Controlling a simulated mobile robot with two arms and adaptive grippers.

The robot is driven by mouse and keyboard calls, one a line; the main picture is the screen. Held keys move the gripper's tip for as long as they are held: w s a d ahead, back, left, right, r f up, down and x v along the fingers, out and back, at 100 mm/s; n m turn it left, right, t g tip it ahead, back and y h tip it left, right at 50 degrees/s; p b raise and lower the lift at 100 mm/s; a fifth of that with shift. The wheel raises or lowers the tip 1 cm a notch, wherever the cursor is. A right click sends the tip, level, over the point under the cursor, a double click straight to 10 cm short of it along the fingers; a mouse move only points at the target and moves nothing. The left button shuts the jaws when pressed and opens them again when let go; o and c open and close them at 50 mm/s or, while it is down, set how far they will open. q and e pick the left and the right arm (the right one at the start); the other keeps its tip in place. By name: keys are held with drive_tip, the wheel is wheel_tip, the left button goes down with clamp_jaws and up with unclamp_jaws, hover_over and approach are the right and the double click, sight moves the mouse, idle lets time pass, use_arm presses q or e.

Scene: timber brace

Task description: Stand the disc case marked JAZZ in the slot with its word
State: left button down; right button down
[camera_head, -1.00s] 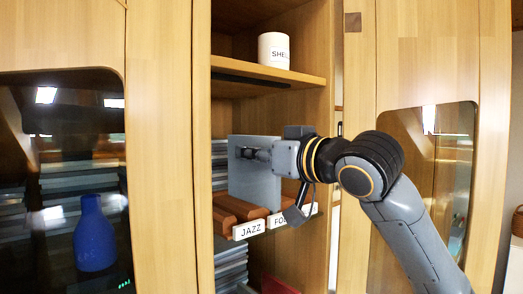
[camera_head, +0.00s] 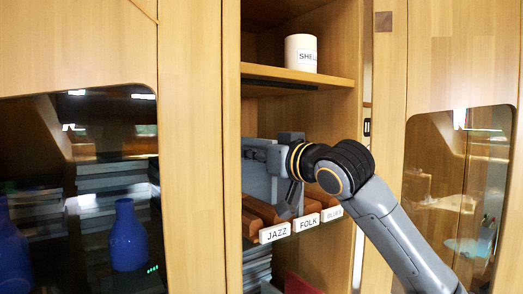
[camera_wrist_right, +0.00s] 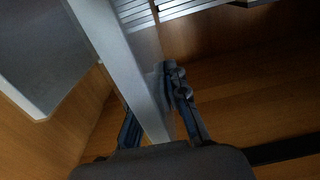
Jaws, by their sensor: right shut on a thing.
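A flat grey disc case (camera_head: 259,182) stands upright inside the open cabinet. My right gripper (camera_head: 256,150) is shut on it; the wrist view shows the case (camera_wrist_right: 118,50) between its two fingers (camera_wrist_right: 158,108). No word is readable on the case. Its left side is partly hidden by the cabinet edge. A rack with reddish-brown wooden bars (camera_head: 262,211) lies below, with the word plates JAZZ (camera_head: 276,233), FOLK (camera_head: 307,223) and BLUES (camera_head: 332,214). The case's lower edge is close to the bars above JAZZ; I cannot tell whether it is in the slot. My left gripper is out of view.
A white mug (camera_head: 301,53) stands on the shelf (camera_head: 300,78) above. A wooden upright (camera_head: 232,150) borders the opening on the left. Stacked grey cases (camera_head: 257,268) lie below the rack. A blue bottle (camera_head: 128,236) shows in the left glass door.

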sight(251, 178)
drive_tip(key=shift+w+a, duration=0.45)
drive_tip(key=shift+w, duration=0.1)
drive_tip(key=shift+f+b, duration=1.55)
drive_tip(key=shift+f, duration=1.25)
drive_tip(key=c, duration=1.3)
unclamp_jaws()
drive_tip(key=shift+o, duration=0.2)
drive_tip(key=v, duration=1.2)
drive_tip(key=shift+w, duration=0.1)
